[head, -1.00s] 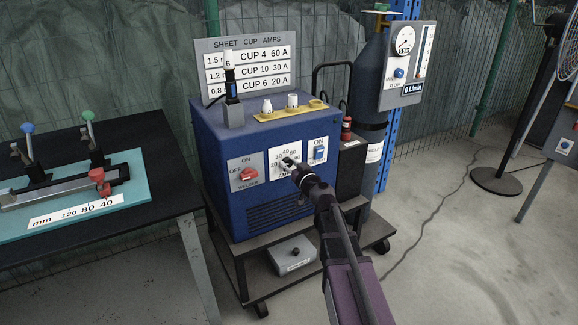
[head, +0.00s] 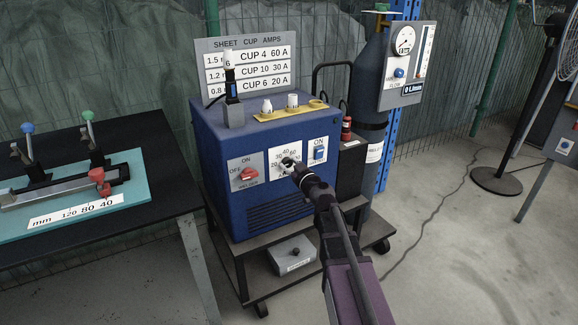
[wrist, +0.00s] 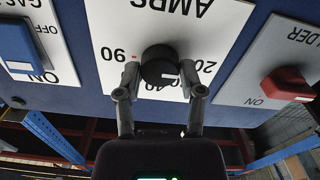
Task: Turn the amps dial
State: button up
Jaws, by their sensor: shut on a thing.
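The amps dial is a black round knob (wrist: 158,62) on a white scale plate (head: 306,146) on the front of the blue welder box (head: 222,140). My gripper (wrist: 159,92) has one fingertip on each side of the knob and is shut on it. In the wrist view the plate appears upside down, with a small red mark by the 90. A pale mark shows on the knob's lower edge there, between the fingers. My fingers cover part of the scale. In the head view my gripper (head: 289,167) hides most of the dial.
A red welder switch (head: 248,174) is left of the dial, and a blue gas switch (head: 319,153) is right of it. A sign (head: 248,68) lists sheet, cup and amps. A gas cylinder (head: 371,80) stands behind, and a workbench (head: 150,165) is at the left.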

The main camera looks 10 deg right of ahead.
jog(key=o, duration=1.2)
jog(key=shift+c, duration=0.2)
jog(key=v, duration=1.2)
jog(key=shift+a, duration=0.1)
